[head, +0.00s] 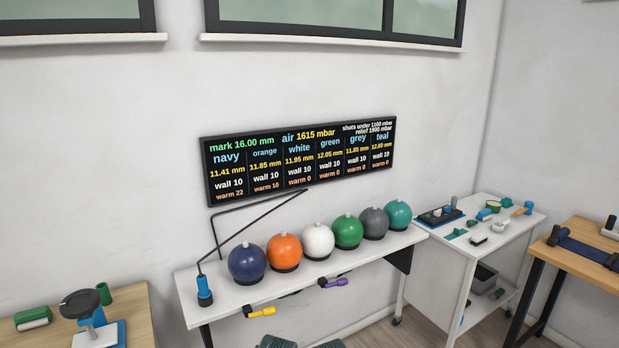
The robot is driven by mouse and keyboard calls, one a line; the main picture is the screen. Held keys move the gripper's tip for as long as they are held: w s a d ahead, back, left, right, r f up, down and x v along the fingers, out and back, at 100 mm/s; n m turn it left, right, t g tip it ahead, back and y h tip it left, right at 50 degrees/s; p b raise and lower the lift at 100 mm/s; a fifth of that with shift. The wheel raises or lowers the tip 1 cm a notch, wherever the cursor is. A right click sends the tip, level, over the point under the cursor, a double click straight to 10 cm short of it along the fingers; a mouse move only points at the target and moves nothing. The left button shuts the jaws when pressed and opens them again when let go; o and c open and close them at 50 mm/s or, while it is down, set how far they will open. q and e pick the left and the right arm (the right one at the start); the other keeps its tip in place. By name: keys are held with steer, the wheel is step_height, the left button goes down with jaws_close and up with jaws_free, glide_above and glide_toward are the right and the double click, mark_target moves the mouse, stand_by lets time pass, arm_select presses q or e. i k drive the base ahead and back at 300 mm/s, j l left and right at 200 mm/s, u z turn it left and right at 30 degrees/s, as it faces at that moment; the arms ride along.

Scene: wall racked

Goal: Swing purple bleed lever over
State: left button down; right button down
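The purple bleed lever (335,283) sticks out at the front edge of the white wall shelf, below the white and green balls. It has a dark root at its left end and points right, tilted slightly upward. Neither of my grippers is in view, and nothing touches the lever. A yellow lever (262,312) sits at the same front edge further left. A dark display board (300,158) on the wall reads air 1615 mbar, with a column each for navy, orange, white, green, grey and teal.
A row of coloured balls, from navy (247,263) to teal (397,214), stands on the shelf (222,302). A blue pump-like piece (204,291) with a bent black rod stands at its left end. Cluttered tables flank it. Space before the levers looks free.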

mark_target(339, 282)
steer(key=i+l+u, duration=0.15)
steer(key=i, duration=0.35)
steer(key=i+l+u, duration=0.2)
steer(key=i, duration=0.35)
